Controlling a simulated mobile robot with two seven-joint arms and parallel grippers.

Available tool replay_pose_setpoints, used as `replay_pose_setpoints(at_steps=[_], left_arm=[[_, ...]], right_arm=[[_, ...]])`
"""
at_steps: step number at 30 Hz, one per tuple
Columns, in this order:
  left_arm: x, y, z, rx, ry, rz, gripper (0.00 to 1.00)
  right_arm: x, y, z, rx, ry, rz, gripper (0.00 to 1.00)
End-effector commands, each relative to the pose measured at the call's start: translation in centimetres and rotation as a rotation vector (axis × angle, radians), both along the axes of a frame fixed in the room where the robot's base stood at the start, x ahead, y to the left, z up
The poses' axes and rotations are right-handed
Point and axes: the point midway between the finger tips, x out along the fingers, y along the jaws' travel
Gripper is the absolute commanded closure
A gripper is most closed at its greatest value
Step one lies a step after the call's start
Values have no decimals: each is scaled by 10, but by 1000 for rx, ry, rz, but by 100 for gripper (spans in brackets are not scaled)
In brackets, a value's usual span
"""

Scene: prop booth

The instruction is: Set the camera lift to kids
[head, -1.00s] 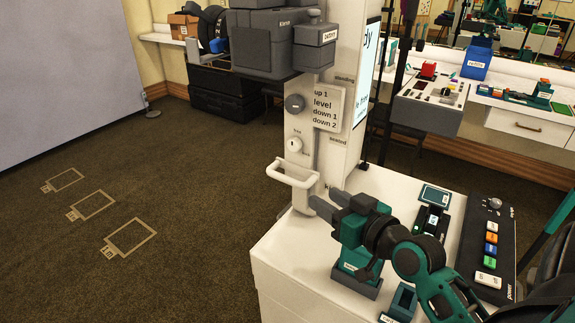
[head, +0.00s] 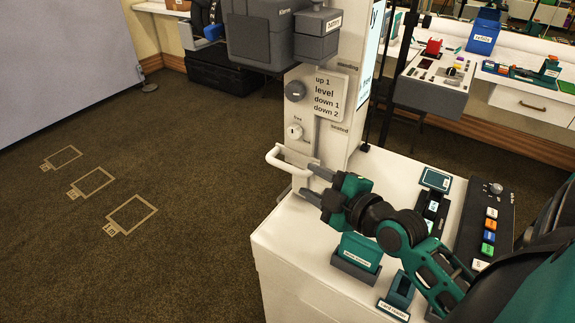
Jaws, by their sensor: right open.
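The camera lift is a white column (head: 349,130) carrying a dark grey camera (head: 268,32). Its carriage has a round grey knob (head: 295,91) beside a plate (head: 329,95) reading up 1, level, down 1, down 2. Below is a small white lock knob (head: 294,132) with "free" above it. A white handle (head: 284,158) sticks out at the carriage's bottom. "Standing" and "seated" show on the column; I see no "kids" label now. My right gripper (head: 313,185) is open beside the handle's right end; whether it touches is unclear. My left gripper is out of view.
A control desk (head: 437,78) stands behind. Carpet with frame markings (head: 132,213) is open at left.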

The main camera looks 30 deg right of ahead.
Motion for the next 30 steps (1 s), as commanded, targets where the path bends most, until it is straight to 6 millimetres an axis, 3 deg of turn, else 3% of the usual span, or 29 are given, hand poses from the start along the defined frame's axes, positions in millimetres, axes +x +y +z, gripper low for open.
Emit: replay_pose_setpoints(at_steps=[15,21,30], left_arm=[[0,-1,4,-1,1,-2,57],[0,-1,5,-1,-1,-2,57],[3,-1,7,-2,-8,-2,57]], right_arm=[[76,6,-16,4,1,0,57],[87,8,-19,3,1,1,57],[88,8,-20,3,1,1,58]])
